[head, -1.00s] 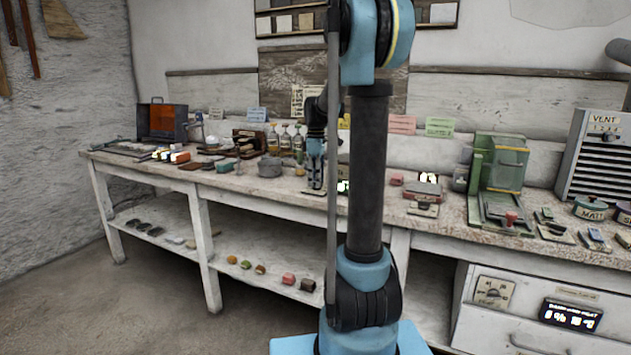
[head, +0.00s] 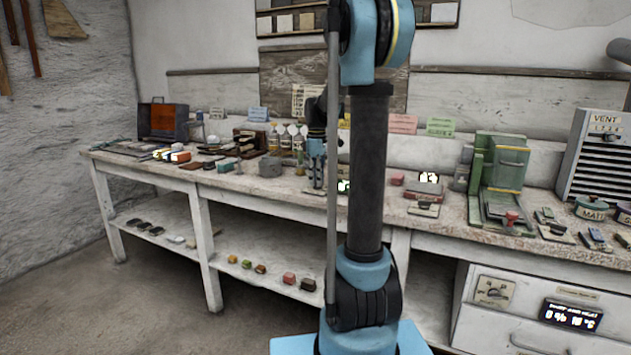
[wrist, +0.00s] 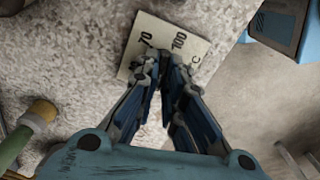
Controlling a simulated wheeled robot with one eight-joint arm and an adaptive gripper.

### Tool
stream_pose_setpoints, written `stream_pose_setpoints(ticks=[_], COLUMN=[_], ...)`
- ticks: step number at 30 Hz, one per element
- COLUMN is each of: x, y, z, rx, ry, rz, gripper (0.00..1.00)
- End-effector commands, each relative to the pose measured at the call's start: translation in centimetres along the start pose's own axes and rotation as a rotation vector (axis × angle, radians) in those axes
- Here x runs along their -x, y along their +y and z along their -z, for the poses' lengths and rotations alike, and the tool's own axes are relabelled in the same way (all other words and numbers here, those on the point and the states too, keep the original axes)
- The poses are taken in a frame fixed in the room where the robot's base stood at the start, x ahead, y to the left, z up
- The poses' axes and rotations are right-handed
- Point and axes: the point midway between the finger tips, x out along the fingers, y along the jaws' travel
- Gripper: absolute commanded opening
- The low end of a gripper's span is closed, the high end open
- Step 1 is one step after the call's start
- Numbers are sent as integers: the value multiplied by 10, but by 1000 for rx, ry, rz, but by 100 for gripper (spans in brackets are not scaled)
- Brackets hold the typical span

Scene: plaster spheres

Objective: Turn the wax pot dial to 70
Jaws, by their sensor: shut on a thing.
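A cream dial plate (wrist: 193,48) lies under my gripper in the wrist view, with the marks 70, 100 and C readable. The knob itself is hidden between the fingers, and I cannot read where it points. My gripper (wrist: 165,72) is shut on it, with its fingertips over the plate's near part. In the head view my gripper (head: 316,182) is low over the bench top, partly behind my arm. A grey pot (head: 270,166) stands just left of it; I cannot tell for certain that this is the wax pot.
The long bench (head: 245,183) holds several bottles behind my gripper. A green press (head: 497,165) and a vent box (head: 597,150) stand to the right. In the wrist view, a green object with a yellow end (wrist: 38,115) lies close on the left. Another dial (head: 493,291) is on the drawer front.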

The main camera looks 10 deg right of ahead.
Motion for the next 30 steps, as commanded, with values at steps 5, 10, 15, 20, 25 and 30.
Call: stream_pose_setpoints(ticks=[5,10,15,20,25,30], x=[1,1,2,2,1,1], y=[3,4,5,6,6,7], z=[0,0,0,-1,-1,-2], rx=[-120,-274,-437,-590,-751,-913], ry=[0,1,1,2,2,3], rz=[-5,-5,-6,-6,-6,-6], gripper=[0,0,0,0,0,0])
